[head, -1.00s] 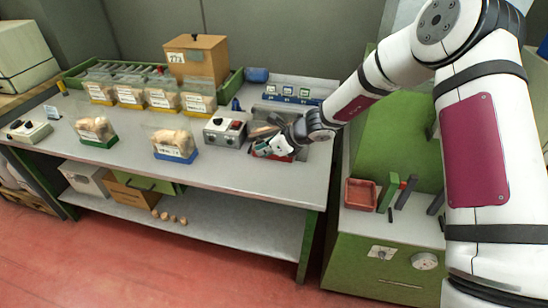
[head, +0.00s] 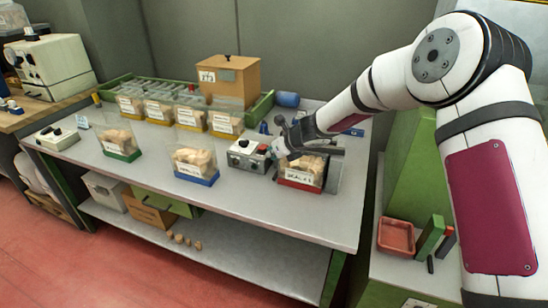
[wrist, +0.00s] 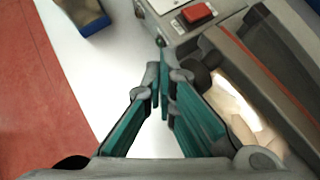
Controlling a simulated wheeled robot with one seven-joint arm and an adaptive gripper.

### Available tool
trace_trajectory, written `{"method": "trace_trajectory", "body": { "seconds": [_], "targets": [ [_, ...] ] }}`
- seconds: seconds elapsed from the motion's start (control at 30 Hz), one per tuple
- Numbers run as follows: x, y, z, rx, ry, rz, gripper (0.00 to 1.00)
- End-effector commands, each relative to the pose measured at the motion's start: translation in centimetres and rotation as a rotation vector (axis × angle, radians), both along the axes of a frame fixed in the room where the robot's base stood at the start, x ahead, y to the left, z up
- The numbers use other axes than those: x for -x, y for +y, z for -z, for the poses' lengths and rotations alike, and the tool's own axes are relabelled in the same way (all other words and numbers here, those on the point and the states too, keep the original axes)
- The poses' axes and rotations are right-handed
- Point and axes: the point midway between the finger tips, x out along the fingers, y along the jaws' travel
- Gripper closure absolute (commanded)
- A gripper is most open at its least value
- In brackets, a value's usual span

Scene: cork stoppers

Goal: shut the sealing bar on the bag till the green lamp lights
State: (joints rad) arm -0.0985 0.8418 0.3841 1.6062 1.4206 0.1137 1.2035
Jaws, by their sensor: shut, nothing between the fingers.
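The bag sealer's grey control box (head: 248,155) stands near the front right of the bench; its red button (wrist: 198,13) shows in the wrist view. Beside it, a clear bag of corks (head: 305,164) stands in a red-based holder (head: 300,184). The sealing bar (wrist: 262,72) seems to be the grey bar with a red strip, running diagonally beside the bagged corks in the wrist view. I cannot tell how far it is lowered. My gripper (wrist: 160,88) is shut and empty, left of the bar and below the control box in that view. No lit green lamp is visible.
Another bag in a blue base (head: 195,178) stands left of the sealer, and one in a green base (head: 121,155) farther left. Several bags line the back before a wooden box (head: 230,78). Bare bench lies along the front edge.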

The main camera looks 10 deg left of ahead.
Motion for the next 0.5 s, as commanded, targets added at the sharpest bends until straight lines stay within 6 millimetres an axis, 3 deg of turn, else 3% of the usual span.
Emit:
{"method": "trace_trajectory", "body": {
  "seconds": [0.5],
  "targets": [
    [-0.78,0.11,0.01,0.0,-0.001,-0.001,1.0]
  ]
}}
